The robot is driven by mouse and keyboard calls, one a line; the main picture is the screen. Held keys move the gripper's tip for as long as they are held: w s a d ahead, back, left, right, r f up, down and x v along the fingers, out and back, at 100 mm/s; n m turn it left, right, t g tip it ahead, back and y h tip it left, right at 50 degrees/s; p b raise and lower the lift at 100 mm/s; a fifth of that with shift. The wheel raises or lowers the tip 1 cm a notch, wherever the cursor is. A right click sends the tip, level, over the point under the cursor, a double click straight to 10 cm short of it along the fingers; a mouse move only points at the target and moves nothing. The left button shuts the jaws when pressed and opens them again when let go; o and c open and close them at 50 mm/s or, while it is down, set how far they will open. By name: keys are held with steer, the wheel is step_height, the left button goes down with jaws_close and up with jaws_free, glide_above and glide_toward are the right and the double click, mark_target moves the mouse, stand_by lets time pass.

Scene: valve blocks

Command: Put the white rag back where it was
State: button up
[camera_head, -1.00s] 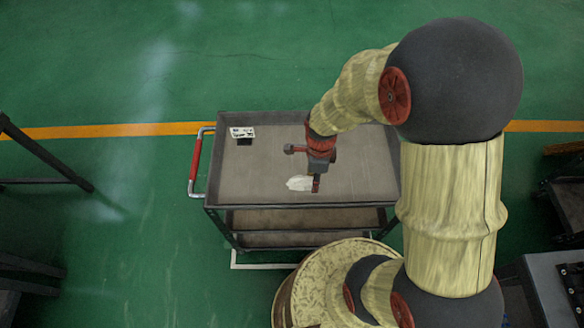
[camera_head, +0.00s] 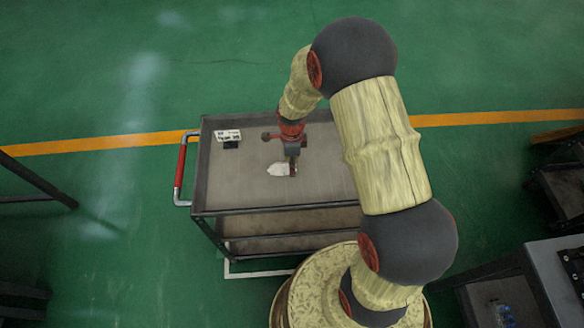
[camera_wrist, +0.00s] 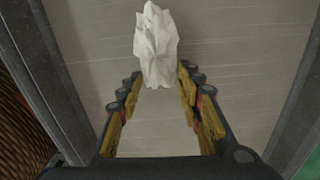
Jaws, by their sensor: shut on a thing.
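The white rag (camera_head: 279,169) is over the grey top tray of the cart (camera_head: 235,190), right at the tip of my gripper (camera_head: 292,167). In the wrist view the crumpled rag (camera_wrist: 155,50) stands out beyond the fingertips, and its lower end is between them. My gripper (camera_wrist: 160,78) is shut on this lower end, with a yellow-padded finger on each side. I cannot tell whether the rag touches the tray surface or hangs a little above it.
A small white and black item (camera_head: 229,137) is in the tray's far left corner. The cart has raised rims and a red handle (camera_head: 180,166) on its left. The tray around the rag is bare. A grey bench (camera_head: 540,275) stands at the lower right.

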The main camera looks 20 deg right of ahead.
steer(key=shift+f, duration=0.85)
steer(key=shift+r, duration=0.1)
steer(key=o, duration=1.2)
